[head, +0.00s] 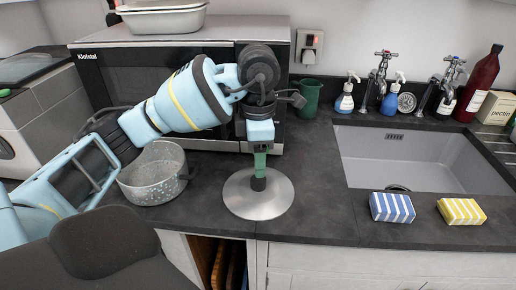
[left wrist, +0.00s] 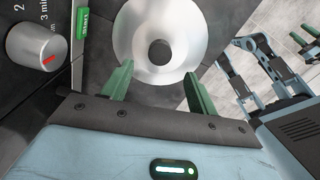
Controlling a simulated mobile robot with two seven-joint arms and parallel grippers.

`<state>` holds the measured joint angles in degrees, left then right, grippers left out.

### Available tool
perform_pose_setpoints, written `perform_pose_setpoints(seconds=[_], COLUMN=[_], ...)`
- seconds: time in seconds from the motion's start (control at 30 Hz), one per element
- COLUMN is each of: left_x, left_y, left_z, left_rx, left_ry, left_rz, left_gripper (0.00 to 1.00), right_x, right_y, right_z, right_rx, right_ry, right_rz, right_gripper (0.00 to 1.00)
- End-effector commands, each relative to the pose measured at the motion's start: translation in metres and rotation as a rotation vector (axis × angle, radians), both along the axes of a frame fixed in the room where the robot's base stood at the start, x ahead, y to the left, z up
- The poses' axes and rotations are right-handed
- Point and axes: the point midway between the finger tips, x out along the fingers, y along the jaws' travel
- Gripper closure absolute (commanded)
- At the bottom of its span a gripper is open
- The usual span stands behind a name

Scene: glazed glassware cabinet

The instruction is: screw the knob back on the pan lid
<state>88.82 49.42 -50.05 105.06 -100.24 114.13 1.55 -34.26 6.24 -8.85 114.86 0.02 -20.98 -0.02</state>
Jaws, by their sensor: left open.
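The pan lid (head: 272,203) is a round silver disc lying flat on the dark worktop. The dark round knob (head: 259,184) shows at its middle, just below my left gripper (head: 260,170). In the left wrist view the knob (left wrist: 160,52) is at the centre of the shiny lid (left wrist: 130,38), ahead of my left gripper (left wrist: 159,90). Its two green fingers are wide apart with nothing between them. Whether the knob is screwed down or only resting cannot be told. Part of my right arm and its green fingertips (left wrist: 305,36) show small at the edge of the left wrist view.
A green mug (head: 308,98) stands beside the microwave. The sink (head: 415,160) is to the right, with a blue sponge (head: 391,207) and a yellow sponge (head: 461,211) before it.

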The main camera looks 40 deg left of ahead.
Motion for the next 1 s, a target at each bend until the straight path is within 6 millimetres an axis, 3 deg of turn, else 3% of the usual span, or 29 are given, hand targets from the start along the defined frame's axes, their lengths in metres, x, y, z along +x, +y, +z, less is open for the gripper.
perform_pose_setpoints(seconds=[0.4, 0.83, 1.0], left_x=[0.0, 0.0, 0.0], left_y=[0.0, 0.0, 0.0], left_z=[-0.055, -0.063, -0.063], left_rx=[0.001, 0.001, 0.0], left_ry=[0.001, -0.002, -0.001], left_rz=[0.0, -0.001, -0.001], left_gripper=[0.41, 0.41, 0.62], right_x=[0.0, 0.002, 0.002], right_y=[0.0, 0.0, 0.001], right_z=[-0.002, -0.001, -0.001], right_rx=[0.0, 0.001, 0.001], right_ry=[0.003, -0.002, -0.002], right_rz=[-0.001, -0.001, -0.001], right_gripper=[0.64, 0.64, 0.64])
